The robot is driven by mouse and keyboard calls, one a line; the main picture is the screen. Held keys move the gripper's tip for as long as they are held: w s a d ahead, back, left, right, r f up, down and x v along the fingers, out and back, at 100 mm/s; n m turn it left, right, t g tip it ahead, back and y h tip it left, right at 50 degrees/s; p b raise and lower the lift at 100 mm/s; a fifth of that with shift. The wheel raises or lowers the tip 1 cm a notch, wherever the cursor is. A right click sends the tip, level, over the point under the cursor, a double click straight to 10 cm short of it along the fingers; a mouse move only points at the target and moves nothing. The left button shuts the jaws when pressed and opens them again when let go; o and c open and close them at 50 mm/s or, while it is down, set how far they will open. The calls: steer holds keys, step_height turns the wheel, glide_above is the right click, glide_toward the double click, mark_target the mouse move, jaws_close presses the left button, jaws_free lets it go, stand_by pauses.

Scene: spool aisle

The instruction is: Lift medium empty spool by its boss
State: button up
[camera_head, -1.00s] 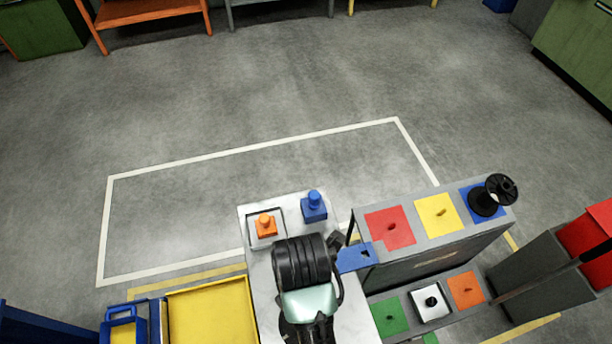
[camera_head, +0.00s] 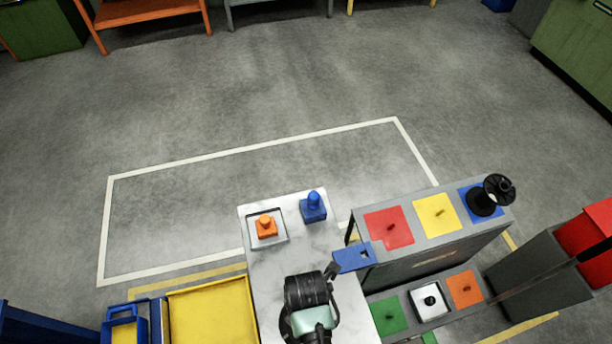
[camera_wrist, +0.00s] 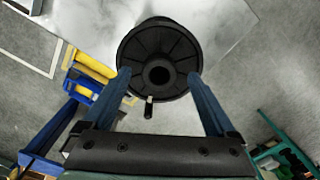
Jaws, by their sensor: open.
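My gripper (camera_wrist: 158,76) is open, with one blue finger on each side of the flange's lower part. I cannot tell whether the fingers touch the spool. Another black spool (camera_head: 484,203) sits on the blue square at the rack's right end.
The marble-topped table (camera_head: 262,272) carries an orange knobbed piece (camera_head: 266,226) and a blue one (camera_head: 313,208). A grey rack (camera_head: 425,262) with coloured squares stands right. A yellow tray (camera_head: 215,310) and blue bin (camera_head: 122,327) are left. The floor beyond is clear.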

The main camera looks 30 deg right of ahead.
steer(key=shift+f, duration=0.3)
steer(key=shift+c, duration=0.4)
jaws_close()
